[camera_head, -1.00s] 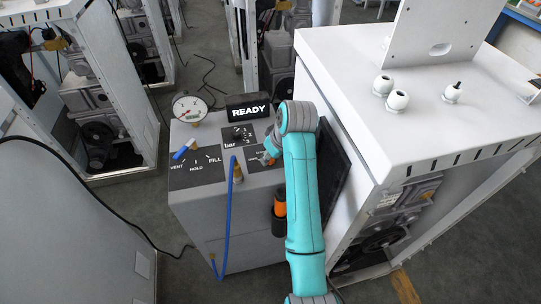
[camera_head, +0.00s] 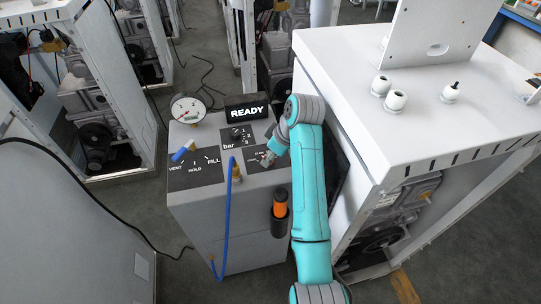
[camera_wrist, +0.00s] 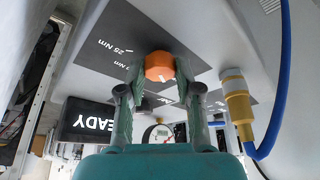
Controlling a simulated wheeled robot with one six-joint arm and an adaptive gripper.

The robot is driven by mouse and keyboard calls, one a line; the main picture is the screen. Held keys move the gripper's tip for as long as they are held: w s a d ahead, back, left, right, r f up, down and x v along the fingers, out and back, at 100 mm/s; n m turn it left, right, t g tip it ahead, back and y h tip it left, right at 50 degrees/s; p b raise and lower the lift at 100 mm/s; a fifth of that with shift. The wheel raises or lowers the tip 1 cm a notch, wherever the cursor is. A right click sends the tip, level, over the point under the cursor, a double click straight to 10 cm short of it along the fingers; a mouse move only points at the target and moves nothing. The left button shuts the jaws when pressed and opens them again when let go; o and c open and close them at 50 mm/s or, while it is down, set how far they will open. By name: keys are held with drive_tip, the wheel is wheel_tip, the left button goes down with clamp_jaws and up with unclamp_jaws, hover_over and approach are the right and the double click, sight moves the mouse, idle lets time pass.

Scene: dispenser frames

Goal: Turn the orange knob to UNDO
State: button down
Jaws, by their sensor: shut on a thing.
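The orange knob (camera_wrist: 159,66) sits on a dark label panel (camera_wrist: 110,52) in the wrist view. The panel reads "25 Nm" and another partly covered "Nm" mark; I cannot read UNDO. My gripper (camera_wrist: 160,73) has one finger on each side of the knob and is shut on it. In the head view my gripper (camera_head: 268,157) is low over the right-hand panel of the grey dispenser cabinet (camera_head: 205,215). There the knob is hidden by the fingers, and its pointing direction is not clear.
A READY display (camera_head: 247,112), a pressure gauge (camera_head: 188,109), a blue-handled valve (camera_head: 183,151) and a black bar knob (camera_head: 237,133) surround the panel. An orange-handled tool (camera_head: 280,203) hangs in front. A white cabinet (camera_head: 410,125) stands close on the right.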

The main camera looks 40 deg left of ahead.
drive_tip(key=c, duration=0.8)
unclamp_jaws()
